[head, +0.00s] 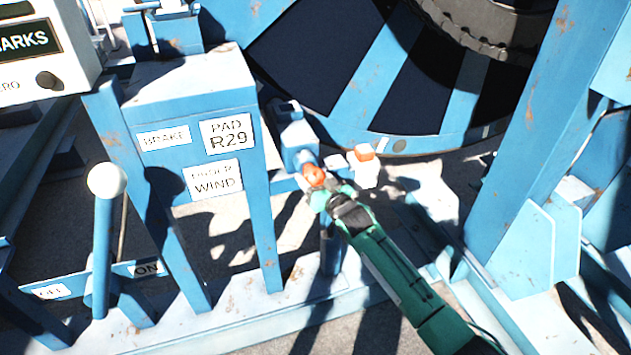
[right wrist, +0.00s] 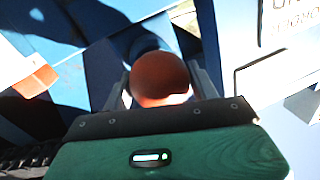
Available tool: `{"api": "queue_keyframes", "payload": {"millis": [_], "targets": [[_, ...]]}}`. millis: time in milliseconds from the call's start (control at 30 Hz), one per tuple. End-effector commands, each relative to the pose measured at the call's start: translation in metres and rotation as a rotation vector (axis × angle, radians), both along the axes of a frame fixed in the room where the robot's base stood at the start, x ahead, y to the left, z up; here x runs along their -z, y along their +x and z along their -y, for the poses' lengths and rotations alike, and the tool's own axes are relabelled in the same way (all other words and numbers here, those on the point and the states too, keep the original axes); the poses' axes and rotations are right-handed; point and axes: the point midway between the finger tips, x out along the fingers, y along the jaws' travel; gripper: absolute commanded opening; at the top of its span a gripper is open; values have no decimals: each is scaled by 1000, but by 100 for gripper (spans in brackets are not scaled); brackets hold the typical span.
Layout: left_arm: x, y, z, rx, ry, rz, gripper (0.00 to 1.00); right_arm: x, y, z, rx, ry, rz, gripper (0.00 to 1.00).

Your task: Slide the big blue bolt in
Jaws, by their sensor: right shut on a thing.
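The big blue bolt sits in a blue housing (head: 297,146) below the reel, in the middle of the head view. Its orange-red knob (head: 314,175) faces me, and it also shows large in the right wrist view (right wrist: 160,78). My right gripper (head: 322,190) is shut on the knob, with one finger on each side of it. The bolt's shaft is mostly hidden behind the knob and gripper, so I cannot tell how far in it is. My left gripper is not in view.
A white block with an orange top (head: 364,166) stands just right of the knob. A blue labelled brake box (head: 195,130) is to the left, with a white-knobbed lever (head: 106,181). The large reel (head: 370,80) is behind. A blue post (head: 520,130) rises at right.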

Motion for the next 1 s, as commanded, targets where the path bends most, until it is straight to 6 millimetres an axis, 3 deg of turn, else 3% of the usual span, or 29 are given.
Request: {"api": "queue_keyframes", "payload": {"millis": [33, 133, 567, 1000], "targets": [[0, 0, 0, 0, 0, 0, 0, -4, 2, 1, 2, 2, 5, 62], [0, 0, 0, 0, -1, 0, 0, -4, 2, 1, 1, 2, 5, 80], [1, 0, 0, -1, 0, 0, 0, -1, -6, 5, 2, 1, 2, 80], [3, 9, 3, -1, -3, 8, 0, 0, -69, 46, 2, 1, 2, 80]]}}
